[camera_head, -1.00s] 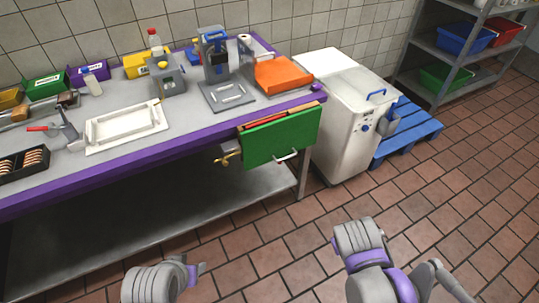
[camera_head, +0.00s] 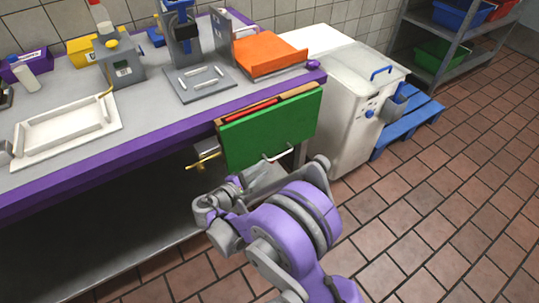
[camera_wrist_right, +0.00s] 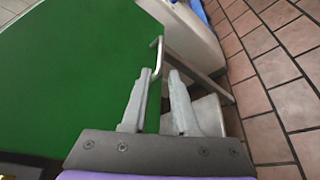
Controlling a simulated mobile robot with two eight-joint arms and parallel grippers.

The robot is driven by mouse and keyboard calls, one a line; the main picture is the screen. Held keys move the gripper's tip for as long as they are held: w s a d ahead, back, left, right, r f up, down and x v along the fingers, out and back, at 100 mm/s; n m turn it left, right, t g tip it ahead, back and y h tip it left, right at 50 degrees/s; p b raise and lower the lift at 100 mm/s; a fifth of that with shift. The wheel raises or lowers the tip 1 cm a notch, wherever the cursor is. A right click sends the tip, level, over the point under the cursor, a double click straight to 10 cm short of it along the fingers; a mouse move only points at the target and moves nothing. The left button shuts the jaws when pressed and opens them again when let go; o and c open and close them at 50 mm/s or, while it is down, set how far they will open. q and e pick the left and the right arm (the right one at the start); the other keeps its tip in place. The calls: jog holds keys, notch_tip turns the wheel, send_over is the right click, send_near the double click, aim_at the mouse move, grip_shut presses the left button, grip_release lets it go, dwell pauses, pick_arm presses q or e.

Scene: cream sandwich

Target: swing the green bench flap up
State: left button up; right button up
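The green bench flap (camera_head: 270,130) hangs down at the right end of the bench front, with a pale handle bar (camera_head: 284,154) near its lower edge. In the right wrist view the flap (camera_wrist_right: 70,75) fills the left side, and the handle (camera_wrist_right: 157,50) stands out just ahead of the fingertips. My right gripper (camera_head: 266,178) is low in front of the flap, partly hidden by its own wrist. In the wrist view its two fingers (camera_wrist_right: 160,82) are apart, with no grip on the handle visible. My left gripper is out of view.
A brass latch (camera_head: 203,162) sticks out left of the flap. The purple-edged bench (camera_head: 150,127) carries a white tray (camera_head: 65,128), a press (camera_head: 200,84) and an orange tray (camera_head: 268,54). A white bin (camera_head: 350,105) stands close on the right. The tiled floor (camera_head: 440,200) is clear.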

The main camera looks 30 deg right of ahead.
aim_at(279, 156)
jog(key=b+x, duration=0.1)
jog(key=x, duration=0.9)
jog(key=shift+s+d, duration=0.1)
grip_shut()
dwell(1.1)
